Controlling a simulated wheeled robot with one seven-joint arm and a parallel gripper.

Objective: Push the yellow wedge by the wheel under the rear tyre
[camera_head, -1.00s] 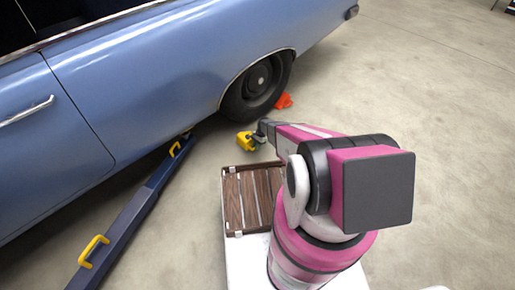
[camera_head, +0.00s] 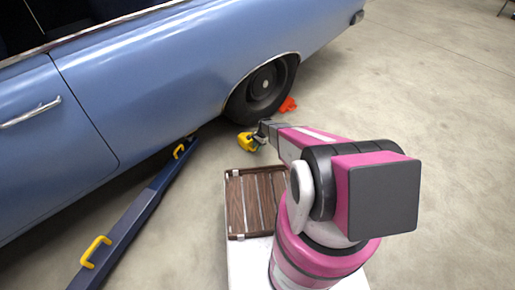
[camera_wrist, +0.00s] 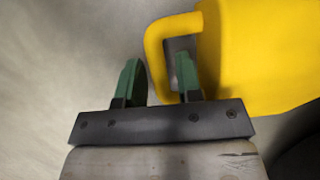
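The yellow wedge (camera_head: 246,142) lies on the floor just in front of the blue car's rear tyre (camera_head: 240,110). In the head view it looks close to the tyre; I cannot tell whether they touch. In the wrist view the wedge (camera_wrist: 265,55) fills the upper right, with its loop handle (camera_wrist: 155,65) pointing left. My gripper (camera_wrist: 158,70) has its two green fingers apart, either side of the handle's bar. The right finger overlaps the loop's opening, and a small gap shows beside the bar. In the head view my gripper (camera_head: 264,131) is at the wedge's right side.
An orange object (camera_head: 288,104) lies on the floor beside the tyre's far side. A slatted wooden tray (camera_head: 232,205) is beside my arm. The floor at right is clear.

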